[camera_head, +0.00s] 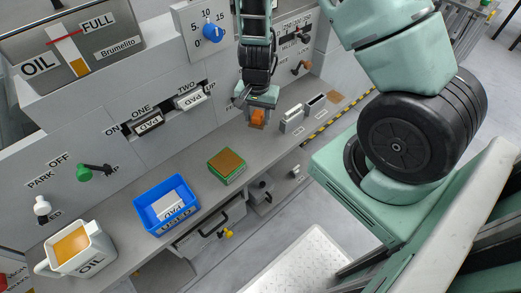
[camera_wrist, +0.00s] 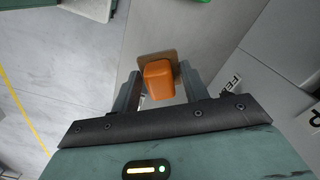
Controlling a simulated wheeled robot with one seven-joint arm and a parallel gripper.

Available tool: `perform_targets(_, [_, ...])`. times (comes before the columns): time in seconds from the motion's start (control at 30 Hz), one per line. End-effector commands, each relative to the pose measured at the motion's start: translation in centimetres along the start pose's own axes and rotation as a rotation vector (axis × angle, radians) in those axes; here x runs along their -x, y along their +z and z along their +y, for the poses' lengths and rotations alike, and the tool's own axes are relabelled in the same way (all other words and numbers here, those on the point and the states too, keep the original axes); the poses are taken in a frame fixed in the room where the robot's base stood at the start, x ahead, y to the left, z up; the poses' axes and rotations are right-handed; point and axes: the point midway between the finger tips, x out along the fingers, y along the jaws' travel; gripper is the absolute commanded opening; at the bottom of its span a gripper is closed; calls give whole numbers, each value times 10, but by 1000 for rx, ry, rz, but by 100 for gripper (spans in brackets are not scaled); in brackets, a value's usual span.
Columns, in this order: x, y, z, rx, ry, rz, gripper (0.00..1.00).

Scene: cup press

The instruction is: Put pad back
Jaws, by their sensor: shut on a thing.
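My gripper (camera_wrist: 160,88) is shut on an orange block (camera_wrist: 159,82) with a flat tan pad (camera_wrist: 158,57) at its far end. In the head view my gripper (camera_head: 258,105) holds the orange block (camera_head: 257,116) low over the grey counter. I cannot tell whether the pad touches the counter. A green block with a brown top (camera_head: 227,161) sits on the counter to the left. A brown square (camera_head: 335,97) lies on the counter to the right. White pieces marked PAD are in wall slots ONE (camera_head: 148,124) and TWO (camera_head: 190,100).
A blue USED bin (camera_head: 150,217) holds a white PAD piece (camera_head: 168,205). An OIL jug (camera_head: 73,248) stands at front left. The wall carries a blue dial (camera_head: 212,32) and a green lever (camera_head: 85,173).

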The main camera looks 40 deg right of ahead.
Motion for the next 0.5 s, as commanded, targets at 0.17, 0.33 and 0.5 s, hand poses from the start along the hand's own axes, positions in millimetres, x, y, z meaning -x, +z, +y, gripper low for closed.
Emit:
perform_targets(0.17, [-14,-4,11,-320,-1,4,16])
perform_targets(0.33, [-18,-6,18,-530,-4,9,16])
perform_targets(0.5, [-42,-7,20,-588,-4,8,16])
